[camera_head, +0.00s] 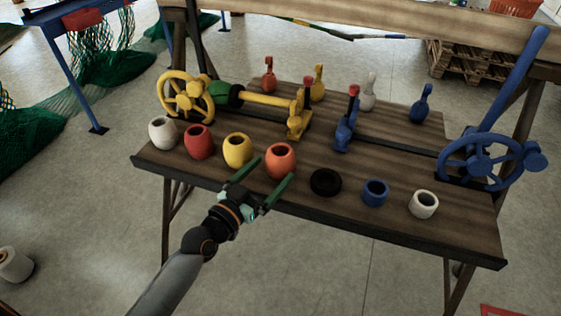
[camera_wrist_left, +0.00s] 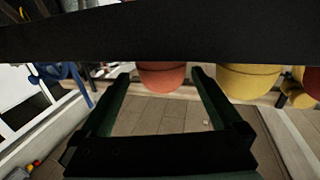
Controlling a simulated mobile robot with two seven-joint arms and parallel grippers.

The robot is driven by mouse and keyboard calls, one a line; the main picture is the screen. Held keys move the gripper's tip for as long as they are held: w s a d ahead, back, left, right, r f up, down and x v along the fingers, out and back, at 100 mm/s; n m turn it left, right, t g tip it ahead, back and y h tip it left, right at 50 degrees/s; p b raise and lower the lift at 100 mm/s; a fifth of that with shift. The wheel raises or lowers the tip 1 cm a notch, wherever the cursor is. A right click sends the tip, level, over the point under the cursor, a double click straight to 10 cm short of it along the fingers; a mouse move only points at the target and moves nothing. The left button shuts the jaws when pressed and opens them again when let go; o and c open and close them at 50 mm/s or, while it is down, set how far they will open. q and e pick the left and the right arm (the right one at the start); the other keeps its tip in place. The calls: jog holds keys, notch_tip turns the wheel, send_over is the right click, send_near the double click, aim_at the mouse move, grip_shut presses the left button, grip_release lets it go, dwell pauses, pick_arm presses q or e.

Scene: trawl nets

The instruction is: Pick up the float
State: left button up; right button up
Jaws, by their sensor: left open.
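Several barrel-shaped floats stand in a row along the near left edge of the wooden bench (camera_head: 400,170): a white float (camera_head: 162,134), a red float (camera_head: 198,143), a yellow float (camera_head: 237,151) and an orange float (camera_head: 280,162). My left gripper (camera_head: 274,169) is open and empty at the near side of the orange float. In the left wrist view, the orange float (camera_wrist_left: 163,77) appears between the two fingertips, with the yellow float (camera_wrist_left: 247,80) beside it. I cannot tell whether the fingers touch the float. My right gripper is not in view.
Behind are a yellow handwheel (camera_head: 187,97), a blue handwheel (camera_head: 490,162) and several upright fittings. Bare wood lies between.

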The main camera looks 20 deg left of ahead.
aim_at(280, 158)
pick_arm(q)
jog(key=shift+x, duration=2.65)
jog(key=shift+a, duration=0.1)
jog(key=shift+c, duration=0.4)
jog(key=c, duration=1)
jog(key=shift+r, duration=0.15)
